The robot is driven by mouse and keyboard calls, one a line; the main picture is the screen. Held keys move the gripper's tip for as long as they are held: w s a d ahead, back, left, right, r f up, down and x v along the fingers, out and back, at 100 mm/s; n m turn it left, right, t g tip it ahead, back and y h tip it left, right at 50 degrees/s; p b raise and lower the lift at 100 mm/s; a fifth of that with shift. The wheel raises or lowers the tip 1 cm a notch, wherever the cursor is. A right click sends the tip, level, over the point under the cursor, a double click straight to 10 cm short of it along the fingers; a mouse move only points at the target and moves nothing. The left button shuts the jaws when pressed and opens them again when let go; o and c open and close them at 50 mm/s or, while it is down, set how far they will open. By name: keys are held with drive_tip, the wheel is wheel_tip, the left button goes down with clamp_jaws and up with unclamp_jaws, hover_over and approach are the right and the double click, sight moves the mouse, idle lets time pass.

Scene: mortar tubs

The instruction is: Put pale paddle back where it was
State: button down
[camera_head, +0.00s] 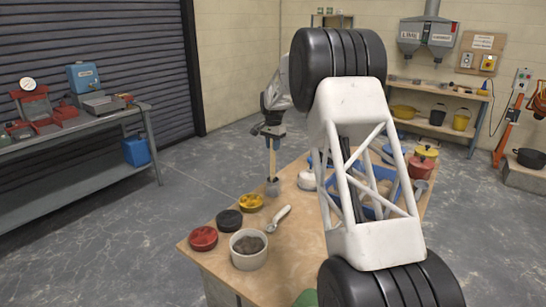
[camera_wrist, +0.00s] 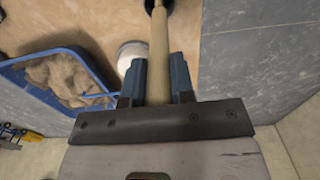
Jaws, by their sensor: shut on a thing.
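The pale paddle (camera_head: 271,160) is a light wooden stick, held upright over the far left side of the wooden table (camera_head: 300,235). In the wrist view the pale paddle (camera_wrist: 158,55) runs away from between the blue fingers. My gripper (camera_head: 271,133) is shut on its upper part; the fingers show in the wrist view (camera_wrist: 158,75). A dark round piece (camera_head: 272,187) is at the paddle's lower end; I cannot tell whether it is part of the paddle or a holder on the table. A grey-filled tub (camera_head: 262,261) stands at the front.
Red (camera_head: 203,238), black (camera_head: 229,220) and yellow (camera_head: 250,202) round items and a pale-handled tool (camera_head: 279,218) lie near the tub. A white round thing (camera_head: 306,181) is right of the paddle. A blue tray (camera_wrist: 48,91) holds sandy lumps. My arm hides the table's middle.

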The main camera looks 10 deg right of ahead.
sight(273, 155)
drive_tip(key=shift+f, duration=0.1)
drive_tip(key=shift+f, duration=2.5)
drive_tip(key=c, duration=1)
unclamp_jaws()
drive_tip(key=shift+o, duration=0.2)
wheel_tip(273, 155, up, 12)
